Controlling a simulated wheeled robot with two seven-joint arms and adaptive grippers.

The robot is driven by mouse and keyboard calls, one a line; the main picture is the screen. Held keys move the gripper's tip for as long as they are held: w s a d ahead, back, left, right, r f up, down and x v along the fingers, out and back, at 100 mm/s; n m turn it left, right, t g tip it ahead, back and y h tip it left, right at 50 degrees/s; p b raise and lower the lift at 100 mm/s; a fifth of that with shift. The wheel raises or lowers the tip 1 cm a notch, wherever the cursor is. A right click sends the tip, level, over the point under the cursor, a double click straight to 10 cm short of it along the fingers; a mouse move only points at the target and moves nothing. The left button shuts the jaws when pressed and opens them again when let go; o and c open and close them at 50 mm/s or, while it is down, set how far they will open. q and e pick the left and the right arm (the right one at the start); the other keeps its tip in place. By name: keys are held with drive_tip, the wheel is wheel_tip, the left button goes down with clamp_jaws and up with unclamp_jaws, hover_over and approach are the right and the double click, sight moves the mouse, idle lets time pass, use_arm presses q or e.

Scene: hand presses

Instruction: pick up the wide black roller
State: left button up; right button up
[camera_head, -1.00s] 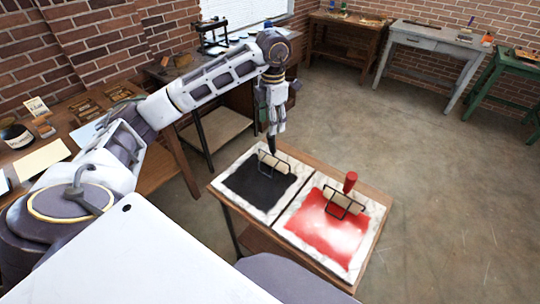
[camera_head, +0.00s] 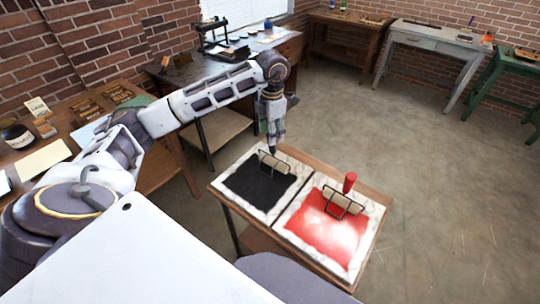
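The wide black roller (camera_head: 274,163) rests on the far part of the black ink patch, on the left slab of the low wooden table. It has a pale cylinder, a dark wire frame and an upright black handle. My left gripper (camera_head: 273,147) points down right at the handle, and its fingers cover most of it. The fingers are too small in view to tell whether they are apart or closed on the handle. My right gripper is out of view.
A red-handled roller (camera_head: 344,199) stands on the red-inked slab (camera_head: 290,224), close to the right. A workbench (camera_head: 165,160) with trays and papers is at the left. Other tables stand along the back walls. The floor (camera_head: 430,170) to the right is clear.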

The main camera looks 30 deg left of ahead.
use_arm(q)
wheel_tip(320, 180, down, 3)
drive_tip(key=shift+a+r+p, duration=0.15)
drive_tip(key=shift+p, duration=0.15)
drive_tip(key=shift+w+f, duration=0.1)
drive_tip(key=shift+f, duration=0.4)
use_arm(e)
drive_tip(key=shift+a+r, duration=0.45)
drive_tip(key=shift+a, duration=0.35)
use_arm(q)
drive_tip(key=shift+c, duration=0.3)
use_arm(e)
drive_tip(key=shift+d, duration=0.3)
use_arm(q)
drive_tip(key=c, duration=1)
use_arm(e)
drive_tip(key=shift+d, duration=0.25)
